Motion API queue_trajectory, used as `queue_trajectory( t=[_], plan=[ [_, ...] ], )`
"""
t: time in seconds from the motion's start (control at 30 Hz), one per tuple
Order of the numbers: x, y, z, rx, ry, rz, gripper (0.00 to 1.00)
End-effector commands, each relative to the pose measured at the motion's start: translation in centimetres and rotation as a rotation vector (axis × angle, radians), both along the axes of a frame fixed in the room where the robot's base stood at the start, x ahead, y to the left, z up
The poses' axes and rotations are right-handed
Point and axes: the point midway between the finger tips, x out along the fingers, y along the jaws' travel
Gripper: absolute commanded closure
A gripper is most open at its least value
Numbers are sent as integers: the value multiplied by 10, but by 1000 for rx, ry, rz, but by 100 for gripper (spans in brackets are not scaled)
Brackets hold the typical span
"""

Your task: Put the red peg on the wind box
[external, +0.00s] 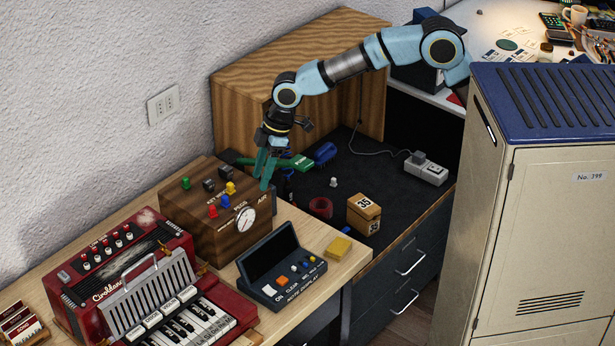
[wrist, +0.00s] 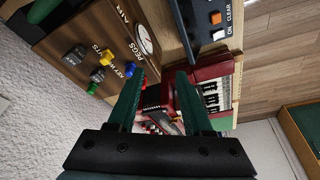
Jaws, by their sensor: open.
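The wind box (external: 178,205) is a brown wooden box with a round white gauge on its front; it also shows in the wrist view (wrist: 88,25). The red peg (external: 212,211) is small and stands at the box's top, near its front edge, beside a blue peg (external: 225,201) and a yellow peg (external: 231,187). My gripper (external: 264,180) is open and empty, with green fingers, above and behind the box's right end. In the wrist view my gripper (wrist: 158,80) points past the box towards the accordion.
A green peg (external: 185,183) and dark switches (external: 208,185) are also on the box. A red accordion (external: 125,275) stands in front. A dark console (external: 280,268) and yellow sponge (external: 338,247) lie to the right. A wooden cabinet (external: 250,110) stands behind.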

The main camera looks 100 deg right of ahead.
Motion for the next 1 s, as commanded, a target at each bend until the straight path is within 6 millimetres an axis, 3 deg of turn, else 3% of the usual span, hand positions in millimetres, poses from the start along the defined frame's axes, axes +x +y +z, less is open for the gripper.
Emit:
queue_trajectory(
  t=[0.03,0.3,0.4,0.5,0.6,0.7,1.0],
  plan=[
    [-30,6,-7,-9,23,-31,50],
    [-185,22,-53,-31,115,-228,50],
    [-239,26,-69,-30,139,-294,50],
    [-281,28,-80,-28,157,-341,50],
    [-306,30,-88,-24,168,-369,50],
    [-317,31,-91,-24,174,-381,50],
    [-318,31,-92,-23,175,-383,50]
  ],
)
